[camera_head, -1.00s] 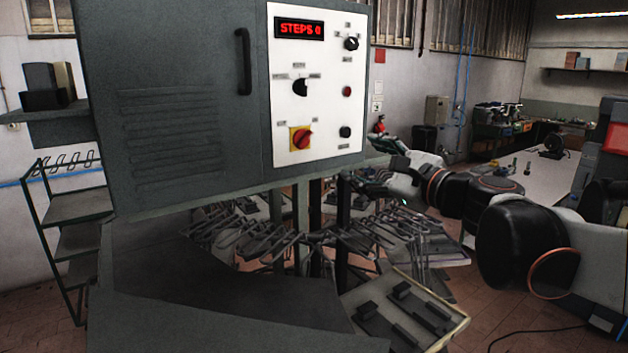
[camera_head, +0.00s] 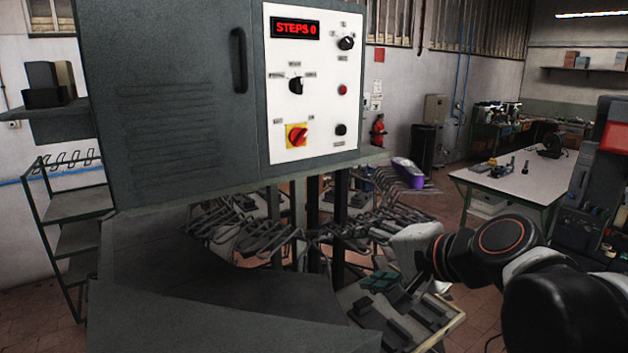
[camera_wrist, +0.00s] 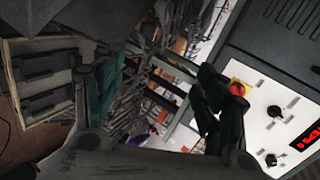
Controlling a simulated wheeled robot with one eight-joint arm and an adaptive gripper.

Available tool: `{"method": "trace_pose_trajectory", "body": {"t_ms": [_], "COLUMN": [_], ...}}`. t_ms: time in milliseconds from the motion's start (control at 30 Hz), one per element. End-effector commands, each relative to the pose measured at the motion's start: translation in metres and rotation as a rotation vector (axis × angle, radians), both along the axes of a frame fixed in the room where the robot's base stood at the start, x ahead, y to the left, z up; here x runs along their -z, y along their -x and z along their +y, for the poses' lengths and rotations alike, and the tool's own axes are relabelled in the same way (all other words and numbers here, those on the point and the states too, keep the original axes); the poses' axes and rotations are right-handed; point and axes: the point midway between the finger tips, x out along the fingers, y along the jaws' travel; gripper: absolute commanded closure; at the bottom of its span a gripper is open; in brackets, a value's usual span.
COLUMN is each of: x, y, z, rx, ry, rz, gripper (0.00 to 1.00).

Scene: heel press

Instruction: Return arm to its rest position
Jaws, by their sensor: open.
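My gripper (camera_head: 382,281) is low at the right of the machine in the head view, above a tray with dark blocks (camera_head: 437,312). Its greenish fingers show at both sides of the wrist view (camera_wrist: 160,88), spread apart with nothing between them. My arm comes in from the right. A purple and white shoe-like piece (camera_head: 408,173) rests at the right end of the rack of bent metal rods (camera_head: 260,235), apart from my gripper.
The grey machine cabinet (camera_head: 165,110) has a white control panel (camera_head: 312,85) reading STEPS 0 and overhangs the rods. The wrist view shows this panel (camera_wrist: 265,125) at right. A table (camera_head: 515,178) stands behind my arm.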

Motion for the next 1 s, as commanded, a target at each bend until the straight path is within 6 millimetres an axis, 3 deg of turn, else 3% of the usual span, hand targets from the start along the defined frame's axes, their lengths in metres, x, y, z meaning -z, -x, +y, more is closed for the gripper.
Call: {"method": "trace_pose_trajectory", "body": {"t_ms": [33, 200, 400, 600, 1000], "x": [0.02, 0.073, 0.11, 0.133, 0.203], "y": [0.02, 0.071, 0.109, 0.138, 0.136], "z": [-0.005, -0.036, -0.073, -0.107, -0.106], "rx": [-0.045, -0.193, -0.326, -0.438, -0.434], "ry": [0.13, 0.54, 0.872, 1.131, 1.125], "rz": [-0.008, -0.019, -0.008, 0.016, 0.016], "gripper": [0.33, 0.33, 0.33, 0.33, 0.33]}}
